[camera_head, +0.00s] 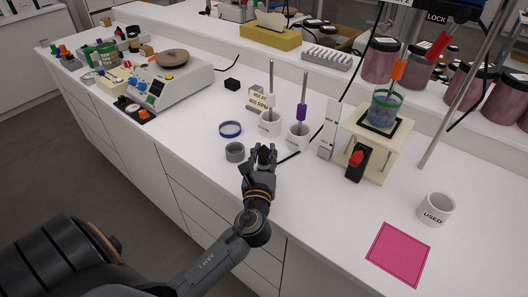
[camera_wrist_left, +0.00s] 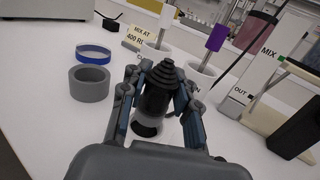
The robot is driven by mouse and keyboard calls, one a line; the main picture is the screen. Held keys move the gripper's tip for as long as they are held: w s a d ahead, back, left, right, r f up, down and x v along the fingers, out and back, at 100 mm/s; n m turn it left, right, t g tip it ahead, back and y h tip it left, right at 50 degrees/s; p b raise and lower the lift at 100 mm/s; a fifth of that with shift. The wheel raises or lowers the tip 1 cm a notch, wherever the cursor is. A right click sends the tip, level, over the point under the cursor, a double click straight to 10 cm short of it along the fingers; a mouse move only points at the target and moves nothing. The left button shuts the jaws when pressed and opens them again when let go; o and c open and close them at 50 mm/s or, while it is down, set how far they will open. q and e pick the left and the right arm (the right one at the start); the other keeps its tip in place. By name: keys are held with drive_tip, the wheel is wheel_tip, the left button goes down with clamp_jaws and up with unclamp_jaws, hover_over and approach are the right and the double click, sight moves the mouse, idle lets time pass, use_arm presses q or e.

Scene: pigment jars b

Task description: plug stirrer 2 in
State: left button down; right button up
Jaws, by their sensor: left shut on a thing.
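My left gripper (camera_head: 262,157) reaches over the white bench top. In the left wrist view its fingers (camera_wrist_left: 158,108) are shut on a black, ribbed, stepped plug-like piece (camera_wrist_left: 160,77), which looks roughly upright with its stepped end up. A dark shape shows below it; I cannot tell whether the piece touches the bench. A dark cable (camera_head: 289,157) lies on the bench just right of the gripper. A stand with a red-knobbed black switch (camera_head: 355,160) holds a green-rimmed jar (camera_head: 385,107). No label reading stirrer 2 is legible. My right gripper is not in view.
A grey ring cup (camera_head: 235,152) and blue ring (camera_head: 230,129) lie left of the gripper. White cups (camera_head: 270,123) (camera_head: 297,136) with rods stand behind, beside a white MIX panel (camera_head: 329,132). The used cup (camera_head: 436,209) and pink mat (camera_head: 398,254) are right. Bench between is clear.

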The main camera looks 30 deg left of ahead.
sight(264, 167)
use_arm(q)
drive_tip(key=shift+f+b, duration=1.05)
drive_tip(key=shift+f, duration=0.35)
drive_tip(key=c, duration=0.9)
unclamp_jaws()
drive_tip(key=shift+s+f, duration=0.1)
drive_tip(key=shift+s+d, duration=0.2)
drive_tip(key=v, duration=1.1)
drive_tip(key=shift+s+r, duration=0.2)
drive_tip(key=shift+r, duration=0.05)
